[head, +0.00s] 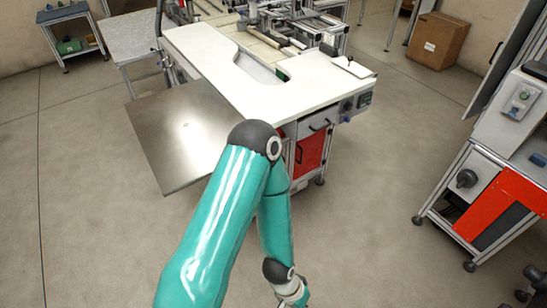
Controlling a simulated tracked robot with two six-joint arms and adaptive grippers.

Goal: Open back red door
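A red door (312,154) with a dark handle sits in the front of the white-topped workbench (215,52), below a grey drawer. It looks shut, and my arm hides part of its left side. Another red panel (510,192) is on the machine at the right edge. One teal arm of mine rises from the lower left of centre, bends at its elbow in front of the bench and runs down to the bottom edge. Its wrist shows there, but no gripper fingers are visible. My other arm and its gripper are out of view.
A metal plate (183,132) juts from the bench's left side. The machine frame (455,185) stands at the right on feet. A cardboard box (437,40) is at the back right. Bare floor (375,190) lies between bench and machine, with more floor at the left.

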